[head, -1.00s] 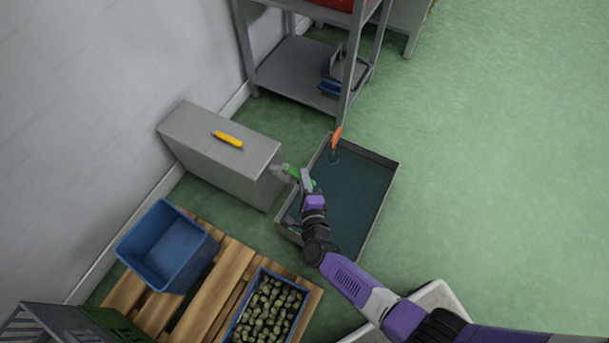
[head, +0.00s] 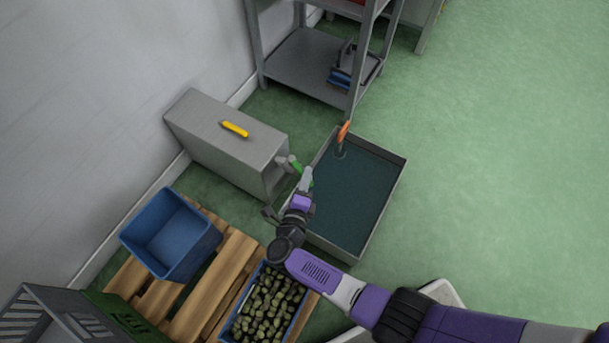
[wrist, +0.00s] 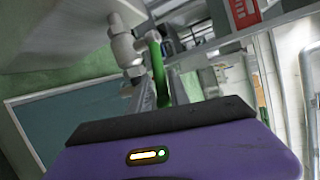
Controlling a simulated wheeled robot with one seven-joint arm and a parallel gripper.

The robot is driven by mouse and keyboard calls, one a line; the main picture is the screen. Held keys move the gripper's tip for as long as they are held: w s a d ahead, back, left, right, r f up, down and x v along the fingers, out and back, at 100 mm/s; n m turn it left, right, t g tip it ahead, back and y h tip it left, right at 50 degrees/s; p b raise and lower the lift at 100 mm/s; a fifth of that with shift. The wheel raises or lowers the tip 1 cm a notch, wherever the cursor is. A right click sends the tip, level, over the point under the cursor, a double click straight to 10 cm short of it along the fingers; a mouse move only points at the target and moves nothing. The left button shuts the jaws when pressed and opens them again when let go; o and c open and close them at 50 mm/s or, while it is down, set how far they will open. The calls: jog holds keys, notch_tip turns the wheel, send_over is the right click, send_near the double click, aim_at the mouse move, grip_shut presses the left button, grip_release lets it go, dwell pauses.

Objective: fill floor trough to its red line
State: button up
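The floor trough (head: 372,205) is a shallow grey rectangular tray on the green floor, with dark bluish liquid in it. I cannot make out its red line. An orange-topped piece (head: 344,131) stands at its far end. A tap (wrist: 124,46) with a green lever (head: 296,165) sticks out of the grey cabinet at the trough's left side. My gripper (head: 305,178) is at this lever. In the wrist view the green lever (wrist: 155,58) runs down between my two grey fingers; whether they press on it is unclear.
The grey cabinet (head: 205,148) carries a yellow tool (head: 235,129). A blue crate (head: 170,240) and a crate of olives (head: 265,305) sit on a wooden pallet (head: 215,280). A metal shelf (head: 305,68) stands behind. The floor on the right is clear.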

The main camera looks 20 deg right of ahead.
jog(key=shift+w, duration=0.1)
jog(key=shift+a+r, duration=0.15)
jog(key=p+v, duration=0.2)
jog(key=v, duration=0.5)
jog(key=shift+s, duration=0.35)
